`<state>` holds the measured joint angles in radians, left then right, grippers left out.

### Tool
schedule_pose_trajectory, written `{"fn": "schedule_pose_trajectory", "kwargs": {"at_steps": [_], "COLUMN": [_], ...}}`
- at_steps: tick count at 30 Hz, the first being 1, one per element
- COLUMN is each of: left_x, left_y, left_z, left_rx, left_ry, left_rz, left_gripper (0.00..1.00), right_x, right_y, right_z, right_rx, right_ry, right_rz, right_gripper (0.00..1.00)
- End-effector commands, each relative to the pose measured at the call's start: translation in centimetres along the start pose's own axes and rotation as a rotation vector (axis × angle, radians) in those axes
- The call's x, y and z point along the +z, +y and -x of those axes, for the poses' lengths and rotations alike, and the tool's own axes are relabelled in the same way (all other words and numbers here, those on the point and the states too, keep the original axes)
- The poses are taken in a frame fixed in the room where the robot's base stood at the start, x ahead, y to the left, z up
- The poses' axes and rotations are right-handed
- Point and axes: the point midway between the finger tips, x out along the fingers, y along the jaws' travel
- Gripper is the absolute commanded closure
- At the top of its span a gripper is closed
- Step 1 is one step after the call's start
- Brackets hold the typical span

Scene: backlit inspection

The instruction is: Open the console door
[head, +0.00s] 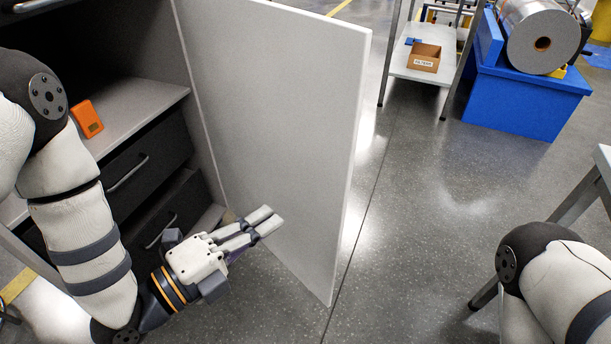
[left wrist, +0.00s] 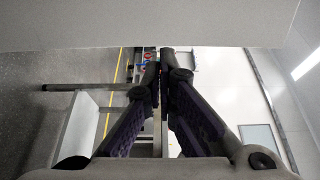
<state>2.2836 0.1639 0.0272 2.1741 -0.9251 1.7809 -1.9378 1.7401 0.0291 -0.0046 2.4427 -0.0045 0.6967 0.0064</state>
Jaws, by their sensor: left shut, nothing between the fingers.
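The console door (head: 285,120) is a large pale grey panel in the head view. It stands swung out from the console (head: 160,95), with the console's inside showing to its left. My left gripper (head: 265,220) is shut and empty, in front of the door's lower inner face. I cannot tell whether its fingertips touch the door. In the left wrist view the shut fingers (left wrist: 165,55) come together below a broad pale panel across the top. My right gripper is out of view; only part of my right arm shows at the lower right.
Inside the console are dark drawers (head: 140,172) with bar handles and an orange device (head: 87,119) on a shelf. A rack holds a cardboard box (head: 424,57). A blue stand (head: 525,100) bears a large roll (head: 542,38).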

Motion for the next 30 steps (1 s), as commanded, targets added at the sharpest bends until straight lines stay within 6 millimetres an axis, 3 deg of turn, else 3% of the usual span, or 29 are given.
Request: {"fn": "schedule_pose_trajectory", "kwargs": {"at_steps": [12,18,23,30], "left_x": [-0.1,0.0,-0.1,0.0], "left_y": [0.0,0.0,-0.1,-0.1], "left_z": [-8.7,-12.1,-13.4,-13.6], "left_rx": [-0.004,-0.003,-0.002,-0.001], "left_ry": [0.002,-0.001,0.000,0.000], "left_rz": [0.001,0.002,0.003,0.003], "left_gripper": [1.00,1.00,1.00,1.00], "right_x": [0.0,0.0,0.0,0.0], "right_y": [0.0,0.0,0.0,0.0], "right_z": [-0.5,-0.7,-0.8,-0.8], "right_rx": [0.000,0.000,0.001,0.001], "right_ry": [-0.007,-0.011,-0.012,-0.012], "right_rz": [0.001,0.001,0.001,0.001], "right_gripper": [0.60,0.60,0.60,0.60]}}
